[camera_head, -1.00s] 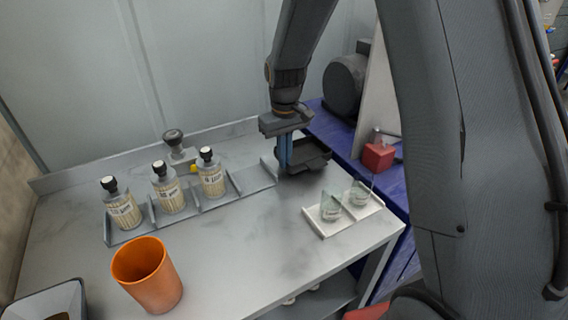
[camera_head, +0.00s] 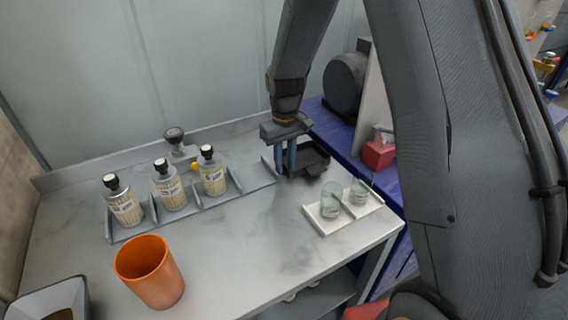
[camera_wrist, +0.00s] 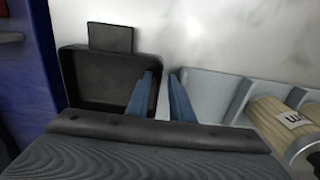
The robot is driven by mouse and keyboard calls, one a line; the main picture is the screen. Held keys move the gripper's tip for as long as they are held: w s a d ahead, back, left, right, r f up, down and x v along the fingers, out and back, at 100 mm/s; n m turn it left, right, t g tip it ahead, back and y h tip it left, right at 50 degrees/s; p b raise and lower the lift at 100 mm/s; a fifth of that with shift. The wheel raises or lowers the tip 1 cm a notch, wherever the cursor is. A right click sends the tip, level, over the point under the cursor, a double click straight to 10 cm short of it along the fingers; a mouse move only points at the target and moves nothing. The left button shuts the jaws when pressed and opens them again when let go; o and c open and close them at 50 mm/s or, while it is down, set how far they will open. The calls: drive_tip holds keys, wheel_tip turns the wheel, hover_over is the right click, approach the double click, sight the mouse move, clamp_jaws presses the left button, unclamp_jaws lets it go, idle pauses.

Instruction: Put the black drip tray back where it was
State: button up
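The black drip tray (camera_head: 313,161) sits at the back right of the grey table, just right of the bottle rack's end. In the wrist view the tray (camera_wrist: 100,82) lies at the left, with a small black tab on its far wall. My gripper (camera_head: 287,158) is at the tray's left side in the head view. In the wrist view its blue fingers (camera_wrist: 164,80) stand apart, one inside the tray and one outside, with the tray's side wall between them. A gap shows around the wall, so the gripper is open.
A grey rack (camera_head: 252,182) holds three bottles (camera_head: 170,187); its right bay is empty. Two glasses (camera_head: 331,201) stand on a white holder (camera_head: 318,222) at the right. An orange cup (camera_head: 150,272) is in front. A blue bench (camera_head: 345,148) borders the table. The table's middle is clear.

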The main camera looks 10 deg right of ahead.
wheel_tip(320, 180, up, 12)
drive_tip(key=b, duration=0.3)
drive_tip(key=shift+s+r, duration=0.1)
idle(0.3)
